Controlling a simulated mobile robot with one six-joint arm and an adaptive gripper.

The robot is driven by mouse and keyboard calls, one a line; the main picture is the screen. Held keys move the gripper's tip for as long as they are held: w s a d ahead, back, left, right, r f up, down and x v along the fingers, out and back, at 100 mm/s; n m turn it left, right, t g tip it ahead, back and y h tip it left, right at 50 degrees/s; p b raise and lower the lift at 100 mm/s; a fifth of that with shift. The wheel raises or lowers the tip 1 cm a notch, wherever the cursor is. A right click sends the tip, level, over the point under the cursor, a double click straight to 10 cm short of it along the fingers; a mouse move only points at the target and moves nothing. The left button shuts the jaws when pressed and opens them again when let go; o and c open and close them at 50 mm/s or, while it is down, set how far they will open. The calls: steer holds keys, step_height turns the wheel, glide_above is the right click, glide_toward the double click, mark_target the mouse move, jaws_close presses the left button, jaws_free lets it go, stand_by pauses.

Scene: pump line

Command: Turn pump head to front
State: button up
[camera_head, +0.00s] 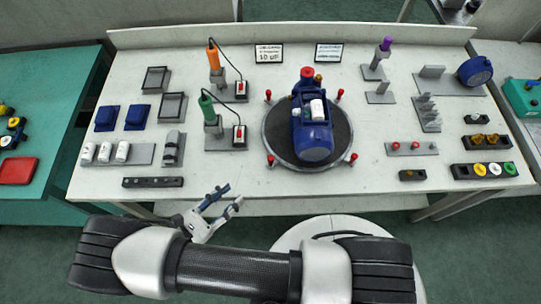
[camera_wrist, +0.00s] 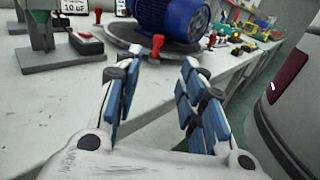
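The blue pump (camera_head: 314,133) lies on a round dark turntable (camera_head: 278,118) in the middle of the white bench. A red cap (camera_head: 307,74) is at its far end, and its rounded blue motor end faces the bench's front edge. Red knobs (camera_head: 353,157) stand around the turntable's rim. In the wrist view the blue motor (camera_wrist: 172,16) and a red knob (camera_wrist: 157,44) show beyond the fingers.
Left of the turntable stand orange-handled (camera_head: 214,60) and green-handled (camera_head: 208,108) tools in holders with switch boxes. Blue and grey trays and white cylinders (camera_head: 105,152) lie farther left. Racks of small parts (camera_head: 484,170) fill the right side. The bench front below the turntable is clear.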

steer(key=b, duration=0.1)
glide_toward(271, 158)
steer(key=x, duration=1)
steer(key=shift+f, duration=0.4)
jaws_close()
